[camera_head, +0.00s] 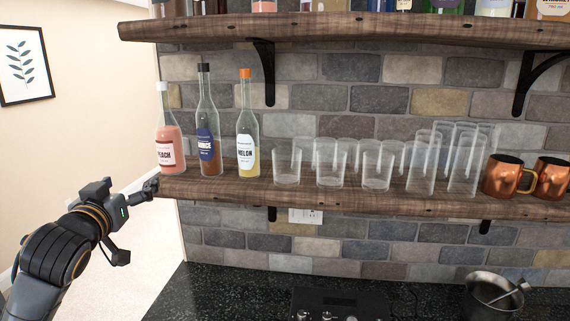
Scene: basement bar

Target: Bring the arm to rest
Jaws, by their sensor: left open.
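My left arm comes in from the lower left. Its gripper (137,220) is open and empty, with the fingers spread apart. The upper finger is near the left end of the lower wooden shelf (330,199), close to a pink bottle labelled PEACH (168,140); I cannot tell whether it touches the shelf. The lower finger hangs below shelf height over the pale floor. My right gripper is not in view.
A blue-labelled bottle (207,130) and a yellow MELON bottle (247,130) stand beside the peach one. Several clear glasses (330,165) and copper mugs (503,177) line the shelf. A dark counter (240,290) holds a metal container (490,297). An upper shelf (350,28) carries bottles.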

